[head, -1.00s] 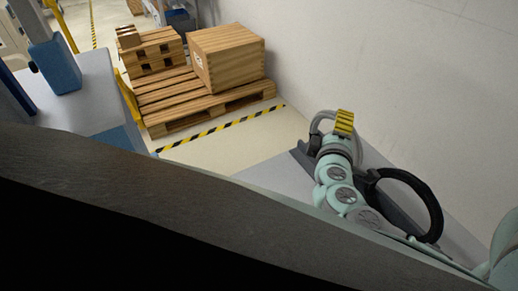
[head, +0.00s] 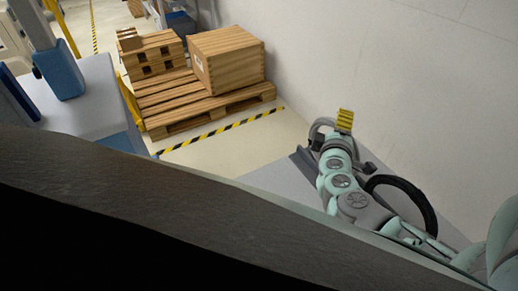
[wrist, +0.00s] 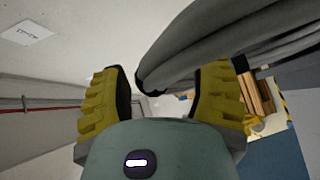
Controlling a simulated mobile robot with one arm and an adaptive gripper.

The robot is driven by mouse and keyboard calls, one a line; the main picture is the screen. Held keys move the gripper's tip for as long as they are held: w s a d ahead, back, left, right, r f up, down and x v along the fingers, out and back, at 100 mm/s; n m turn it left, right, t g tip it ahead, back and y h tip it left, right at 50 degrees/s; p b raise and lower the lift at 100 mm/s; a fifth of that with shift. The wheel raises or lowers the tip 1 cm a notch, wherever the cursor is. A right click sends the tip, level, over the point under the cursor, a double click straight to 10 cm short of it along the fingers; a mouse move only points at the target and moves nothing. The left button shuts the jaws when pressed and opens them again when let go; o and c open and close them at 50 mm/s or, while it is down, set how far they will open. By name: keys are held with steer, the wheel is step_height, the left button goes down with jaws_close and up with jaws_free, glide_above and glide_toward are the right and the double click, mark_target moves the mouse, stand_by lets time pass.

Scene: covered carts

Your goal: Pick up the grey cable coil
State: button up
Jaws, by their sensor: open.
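The grey cable coil (head: 314,130) shows in the head view as a grey loop just left of my gripper, partly hidden behind it. In the wrist view the coil (wrist: 225,40) is large and close, a bundle of thick grey strands running from the upper right to a bend between the fingers. My gripper (wrist: 163,90) is open, with one ribbed yellow finger on each side of that bend. Its yellow finger (head: 345,121) also shows in the head view. I cannot tell whether the fingers touch the coil.
A white wall (head: 390,70) stands close to the right of my arm. A grey surface (head: 275,180) lies below the arm. Farther back, a wooden pallet (head: 165,105) carries a wooden box (head: 228,60), beside a black-and-yellow floor stripe (head: 220,130).

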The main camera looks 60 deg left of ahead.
steer(key=shift+c, duration=0.2)
jaws_close()
stand_by(0.3)
